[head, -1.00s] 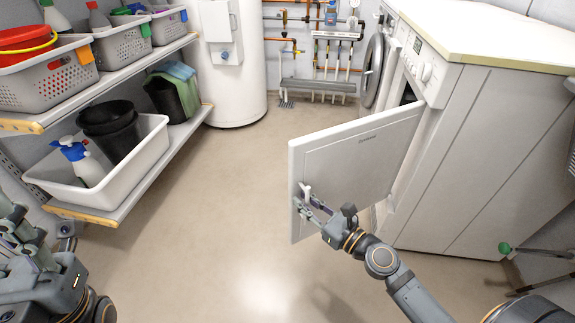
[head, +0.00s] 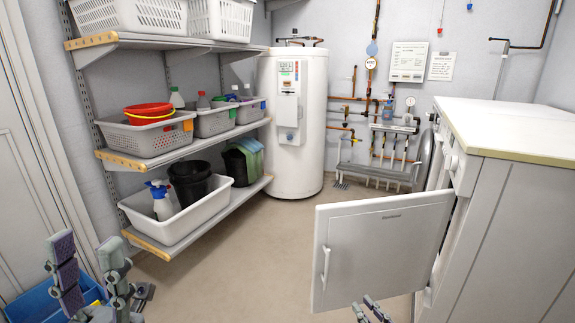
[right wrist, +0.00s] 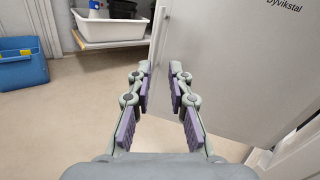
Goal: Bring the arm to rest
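My right gripper (right wrist: 160,88) is open and empty in the right wrist view. Only its fingertips (head: 370,309) show at the bottom of the head view, below the open appliance door. The grey door (head: 385,250) stands swung out, with its white handle (head: 325,266) free of the gripper. In the right wrist view the door (right wrist: 225,60) is just beyond my fingers; I cannot tell whether they touch it. My left gripper (head: 92,272) is at the lower left of the head view, open with its fingers spread apart and empty.
The white appliance (head: 510,190) fills the right side. Shelves (head: 205,222) with baskets and a white tub (head: 205,211) line the left. A blue bin (head: 40,303) stands on the floor behind my left gripper. The floor (head: 270,245) between shelves and door is clear.

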